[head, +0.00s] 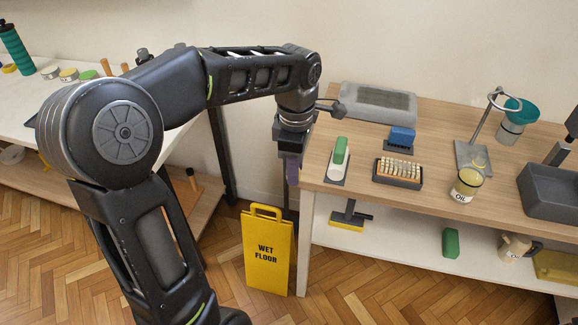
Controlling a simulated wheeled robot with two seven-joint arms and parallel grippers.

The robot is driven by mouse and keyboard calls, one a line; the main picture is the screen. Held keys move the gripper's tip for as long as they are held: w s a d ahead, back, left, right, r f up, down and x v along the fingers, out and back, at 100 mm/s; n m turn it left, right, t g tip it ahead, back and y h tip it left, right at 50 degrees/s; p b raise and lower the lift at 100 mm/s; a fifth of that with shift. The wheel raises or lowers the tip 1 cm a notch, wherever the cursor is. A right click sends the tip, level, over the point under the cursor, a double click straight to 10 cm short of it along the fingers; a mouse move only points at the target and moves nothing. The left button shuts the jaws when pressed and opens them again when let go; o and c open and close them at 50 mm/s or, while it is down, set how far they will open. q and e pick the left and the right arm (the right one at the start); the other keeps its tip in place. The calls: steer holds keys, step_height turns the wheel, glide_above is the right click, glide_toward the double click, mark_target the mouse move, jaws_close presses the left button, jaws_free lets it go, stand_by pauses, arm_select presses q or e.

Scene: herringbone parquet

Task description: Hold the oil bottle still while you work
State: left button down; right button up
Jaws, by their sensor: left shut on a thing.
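The oil bottle (465,186), a small clear container with yellow contents and an "OIL" label, stands upright on the wooden table top. My left gripper (291,153) points down just off the table's left end, well to the left of the bottle and apart from it. It is shut on a narrow purple thing (292,172), mostly hidden by the gripper.
A yellow wet-floor sign (268,252) stands below my left gripper.

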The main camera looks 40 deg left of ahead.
arm_select(q)
steer(key=shift+w+d+f+m, duration=1.35)
steer(key=shift+d+m, duration=0.55)
steer(key=shift+m, duration=1.85)
steer(key=shift+w+d+f+m, duration=1.2)
steer(key=shift+w+d+m, duration=0.5)
steer(key=shift+m, duration=2.1)
steer(key=shift+w+d+f+m, duration=1.3)
steer(key=shift+d+m, duration=0.75)
steer(key=shift+m, duration=1.7)
